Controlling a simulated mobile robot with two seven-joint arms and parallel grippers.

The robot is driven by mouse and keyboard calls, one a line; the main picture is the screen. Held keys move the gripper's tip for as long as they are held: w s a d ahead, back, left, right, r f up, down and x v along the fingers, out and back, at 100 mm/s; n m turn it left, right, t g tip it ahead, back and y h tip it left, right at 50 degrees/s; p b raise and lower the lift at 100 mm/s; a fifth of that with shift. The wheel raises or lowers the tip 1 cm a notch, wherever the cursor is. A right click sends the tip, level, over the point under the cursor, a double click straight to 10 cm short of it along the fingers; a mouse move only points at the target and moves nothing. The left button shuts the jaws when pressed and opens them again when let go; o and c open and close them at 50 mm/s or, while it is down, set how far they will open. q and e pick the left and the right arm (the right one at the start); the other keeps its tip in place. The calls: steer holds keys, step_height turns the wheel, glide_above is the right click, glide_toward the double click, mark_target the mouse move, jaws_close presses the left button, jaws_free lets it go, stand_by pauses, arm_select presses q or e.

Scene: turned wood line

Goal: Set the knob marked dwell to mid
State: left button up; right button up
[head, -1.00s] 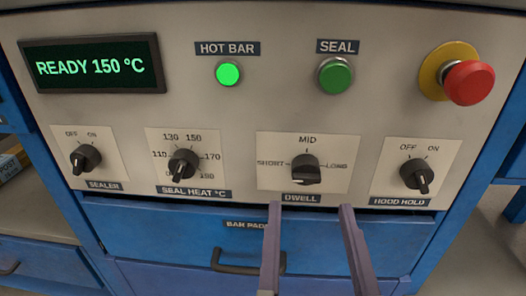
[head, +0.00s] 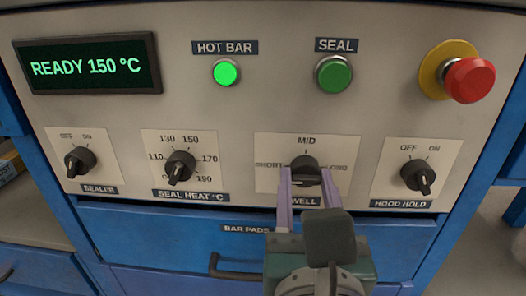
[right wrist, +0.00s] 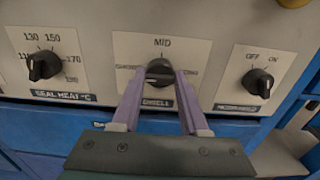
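The dwell knob (head: 304,166) is black and sits on a white plate (head: 265,148) marked SHORT, MID and LONG. Its grip bar lies sideways, along the SHORT–LONG line, not up at MID. Which end points is hard to see between the fingers. My right gripper (head: 306,174) has its two pale purple fingers on either side of the knob, open; whether they touch it cannot be told. The right wrist view shows the knob (right wrist: 159,70) between the fingertips (right wrist: 160,80). The fingers partly cover SHORT, LONG and the DWELL label. My left gripper is not in view.
The seal heat knob (head: 180,166) is to the left and the hood hold knob (head: 420,175) to the right. Above are the green SEAL button (head: 334,74) and red stop button (head: 469,80). A drawer handle (head: 232,268) sticks out below.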

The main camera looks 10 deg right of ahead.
jaws_close()
steer(key=shift+m, duration=0.4)
steer(key=m+b, duration=0.1)
steer(key=m, duration=0.3)
steer(key=shift+f+b, duration=0.1)
steer(key=shift+b, duration=0.25)
steer(key=m+b, duration=0.2)
steer(key=m, duration=0.2)
steer(key=m+b, duration=0.2)
steer(key=m, duration=0.3)
steer(key=shift+m+b, duration=0.3)
steer(key=shift+m, duration=0.1)
steer(key=shift+m+b, duration=0.75)
steer(key=shift+m, duration=0.75)
